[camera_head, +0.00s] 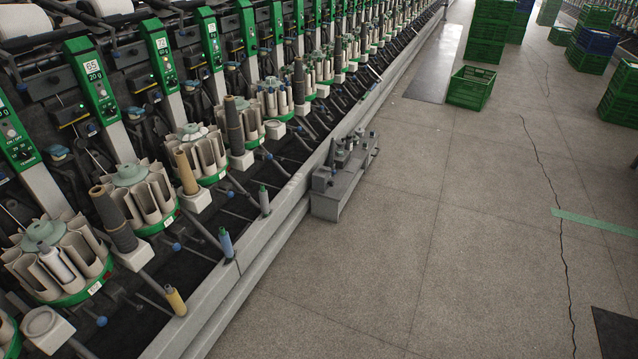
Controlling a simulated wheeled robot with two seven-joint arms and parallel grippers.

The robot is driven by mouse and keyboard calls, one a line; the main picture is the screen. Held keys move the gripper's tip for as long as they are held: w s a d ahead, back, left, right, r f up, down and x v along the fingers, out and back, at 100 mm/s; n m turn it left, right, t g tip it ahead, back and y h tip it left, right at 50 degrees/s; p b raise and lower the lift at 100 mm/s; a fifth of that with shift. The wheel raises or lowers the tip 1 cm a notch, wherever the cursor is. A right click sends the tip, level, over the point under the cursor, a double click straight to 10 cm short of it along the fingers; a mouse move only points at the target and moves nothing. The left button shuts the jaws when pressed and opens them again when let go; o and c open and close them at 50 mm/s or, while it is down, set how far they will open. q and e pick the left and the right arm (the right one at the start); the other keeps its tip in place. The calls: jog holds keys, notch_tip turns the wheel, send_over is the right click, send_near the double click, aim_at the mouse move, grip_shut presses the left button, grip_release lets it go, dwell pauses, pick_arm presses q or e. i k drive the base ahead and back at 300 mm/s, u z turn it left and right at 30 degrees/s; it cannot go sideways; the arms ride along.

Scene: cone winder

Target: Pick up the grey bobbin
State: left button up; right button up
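A slim grey bobbin (264,201) with a green tip stands upright on the winder's front ledge (215,293). A blue bobbin (226,243) and a yellow bobbin (176,300) stand along the same ledge, nearer to me. Larger dark grey cones (113,219) stand on white blocks behind the ledge; another dark grey cone (234,127) is farther along. A grey bobbin-like piece (55,265) sits in the nearest round magazine (75,297). Neither of my grippers is in view.
A low grey carriage (338,190) with small upright parts juts from the ledge onto the floor. A green crate (471,88) stands beyond it, with stacked crates (489,32) farther back. The concrete floor (400,260) right of the machine is mostly clear.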

aim_at(262, 193)
jog(key=z, duration=0.25)
jog(key=i, duration=2.05)
jog(key=u, duration=1.2)
jog(key=i, duration=0.95)
jog(key=u, duration=0.6)
